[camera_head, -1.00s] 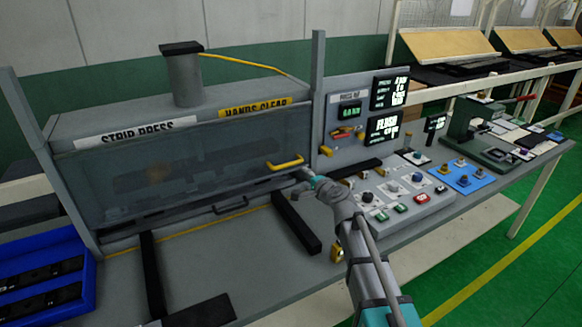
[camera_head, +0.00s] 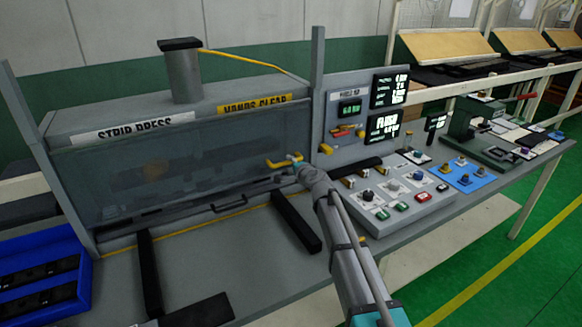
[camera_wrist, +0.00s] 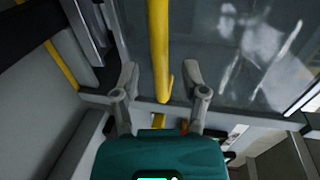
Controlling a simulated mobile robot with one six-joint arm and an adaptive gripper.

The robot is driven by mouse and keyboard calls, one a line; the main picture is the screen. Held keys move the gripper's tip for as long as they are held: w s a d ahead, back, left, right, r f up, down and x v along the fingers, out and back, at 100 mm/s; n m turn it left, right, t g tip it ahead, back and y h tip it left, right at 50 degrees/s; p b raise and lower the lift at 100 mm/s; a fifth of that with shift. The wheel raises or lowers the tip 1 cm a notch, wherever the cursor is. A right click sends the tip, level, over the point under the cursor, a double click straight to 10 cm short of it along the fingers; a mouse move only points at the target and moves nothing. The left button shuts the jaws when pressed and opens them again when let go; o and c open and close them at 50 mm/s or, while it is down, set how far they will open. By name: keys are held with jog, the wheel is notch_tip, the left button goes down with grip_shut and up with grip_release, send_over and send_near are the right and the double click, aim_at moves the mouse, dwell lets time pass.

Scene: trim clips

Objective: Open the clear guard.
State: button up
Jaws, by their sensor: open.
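The clear guard (camera_head: 150,180) is a tinted see-through panel across the front of the strip press, and it is down. Its yellow handle (camera_head: 284,162) is at the lower right of the panel. My gripper (camera_head: 300,170) is at this handle, coming from the lower right. In the wrist view, my gripper (camera_wrist: 160,80) is open, with one finger on each side of the yellow handle (camera_wrist: 158,50). The handle's end lies between the fingers, and I cannot tell whether they touch it. The guard (camera_wrist: 240,50) also fills the upper right of the wrist view.
A control panel (camera_head: 400,215) with buttons and knobs stands right of the press, below displays (camera_head: 385,125). Dark rails (camera_head: 297,222) lie on the bench in front. A blue tray (camera_head: 85,275) is at the left. A grey post (camera_head: 317,90) rises close to the handle.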

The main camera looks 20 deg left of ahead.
jog(key=shift+x, duration=1.35)
jog(key=shift+c, duration=0.2)
grip_shut()
